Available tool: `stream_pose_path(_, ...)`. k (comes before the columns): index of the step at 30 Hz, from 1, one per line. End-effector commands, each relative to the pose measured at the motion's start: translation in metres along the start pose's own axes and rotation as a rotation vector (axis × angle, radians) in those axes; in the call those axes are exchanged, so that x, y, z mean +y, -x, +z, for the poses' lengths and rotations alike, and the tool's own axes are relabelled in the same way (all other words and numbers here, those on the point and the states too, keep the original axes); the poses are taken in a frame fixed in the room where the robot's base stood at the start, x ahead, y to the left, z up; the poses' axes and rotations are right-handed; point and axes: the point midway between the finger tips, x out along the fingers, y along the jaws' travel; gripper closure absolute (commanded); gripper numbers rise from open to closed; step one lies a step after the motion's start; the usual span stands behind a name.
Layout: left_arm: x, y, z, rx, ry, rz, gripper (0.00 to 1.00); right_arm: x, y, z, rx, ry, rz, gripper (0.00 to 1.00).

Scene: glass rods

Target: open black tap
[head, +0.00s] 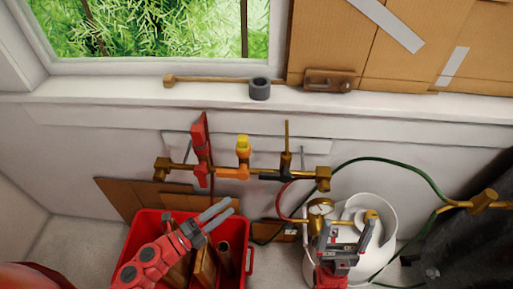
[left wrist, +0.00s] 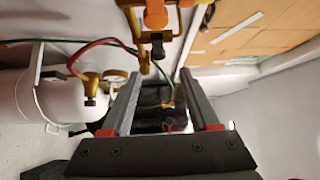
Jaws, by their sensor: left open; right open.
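The black tap (head: 268,176) sits at the right part of the brass pipe, between the orange tap and the brass pipe end. A thin brass lever (head: 287,138) stands upright on it. In the left wrist view a black part (left wrist: 153,38) shows beside an orange part, probably the black tap. My left gripper (head: 231,207) is open and empty, below the pipe and left of the black tap, apart from it. Its fingers also show in the left wrist view (left wrist: 161,75). My right gripper (head: 346,224) is open, low in front of the white gas cylinder.
A red tap (head: 200,140) and an orange tap (head: 233,173) share the pipe. A red crate (head: 248,257) stands below my left gripper. A white cylinder (head: 388,209) with gauge (head: 320,207) and green hose (head: 421,174) is at right. The windowsill (head: 215,94) runs above.

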Motion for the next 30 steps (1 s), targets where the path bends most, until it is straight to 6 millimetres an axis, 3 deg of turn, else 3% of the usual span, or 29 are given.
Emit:
stream_pose_path(4,0.003,-0.002,0.007,-0.022,-0.038,0.039,0.39,0.0,-0.004,-0.001,-0.001,0.0,0.0,0.11)
stream_pose_path(8,0.002,-0.018,0.006,-0.015,-0.037,0.034,0.39,0.001,-0.008,-0.001,-0.001,0.0,0.0,0.11)
stream_pose_path(24,0.003,-0.138,0.009,-0.02,-0.033,0.031,0.39,0.002,-0.044,-0.007,-0.001,0.0,0.0,0.11)
stream_pose_path(30,0.006,-0.165,0.01,-0.02,-0.034,0.032,0.39,0.003,-0.05,-0.008,-0.001,0.0,0.0,0.11)
